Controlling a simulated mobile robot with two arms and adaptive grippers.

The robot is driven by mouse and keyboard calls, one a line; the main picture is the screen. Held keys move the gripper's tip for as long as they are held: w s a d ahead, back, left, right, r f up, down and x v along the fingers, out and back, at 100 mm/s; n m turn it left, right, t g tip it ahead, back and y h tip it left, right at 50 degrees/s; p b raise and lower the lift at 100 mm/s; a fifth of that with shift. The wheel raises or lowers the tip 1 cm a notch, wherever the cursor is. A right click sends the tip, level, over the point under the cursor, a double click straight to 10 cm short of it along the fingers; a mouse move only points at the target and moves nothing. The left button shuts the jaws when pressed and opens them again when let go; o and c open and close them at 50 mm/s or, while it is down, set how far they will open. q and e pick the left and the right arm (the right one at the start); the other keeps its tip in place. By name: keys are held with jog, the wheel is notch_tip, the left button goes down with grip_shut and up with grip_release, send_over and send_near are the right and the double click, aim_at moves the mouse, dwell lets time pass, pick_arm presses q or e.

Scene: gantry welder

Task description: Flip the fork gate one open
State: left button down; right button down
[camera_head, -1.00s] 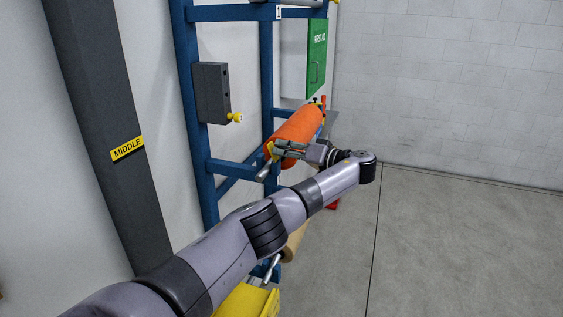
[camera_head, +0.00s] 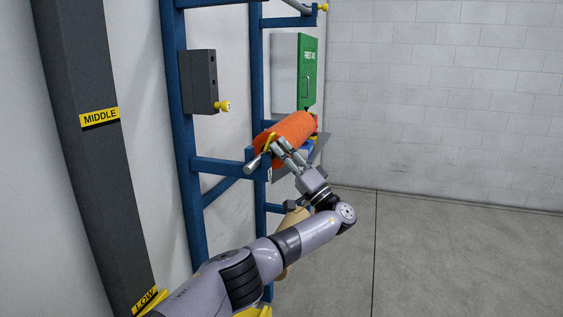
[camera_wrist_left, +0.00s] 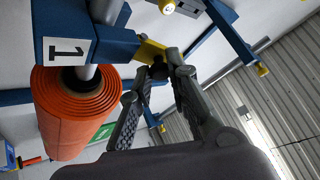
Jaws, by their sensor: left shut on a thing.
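The fork gate one is a small yellow piece (camera_head: 269,143) by the front end of the blue fork arm that carries an orange roll (camera_head: 295,129). In the left wrist view, the yellow gate (camera_wrist_left: 150,49) sticks out from the blue block marked 1 (camera_wrist_left: 67,47). My left gripper (camera_head: 281,146) comes from below right and is shut on the gate. In the left wrist view, its fingertips (camera_wrist_left: 160,66) meet at the gate's end and partly hide it. The orange roll (camera_wrist_left: 76,117) hangs just left of the fingers. My right gripper is not in view.
A blue rack frame (camera_head: 182,140) stands along the wall. A green first aid cabinet (camera_head: 307,72) is behind the roll. A dark post (camera_head: 88,160) stands left. The floor (camera_head: 450,250) at right is clear.

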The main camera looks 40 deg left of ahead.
pick_arm(q)
jog(key=shift+f+m+t+b, duration=0.2)
jog(key=shift+m+t+b, duration=0.1)
jog(key=c, duration=1.5)
grip_release()
jog(key=shift+r, duration=0.1)
jog(key=v, duration=1.2)
jog(key=shift+a+f, duration=0.1)
jog(key=shift+f, duration=0.15)
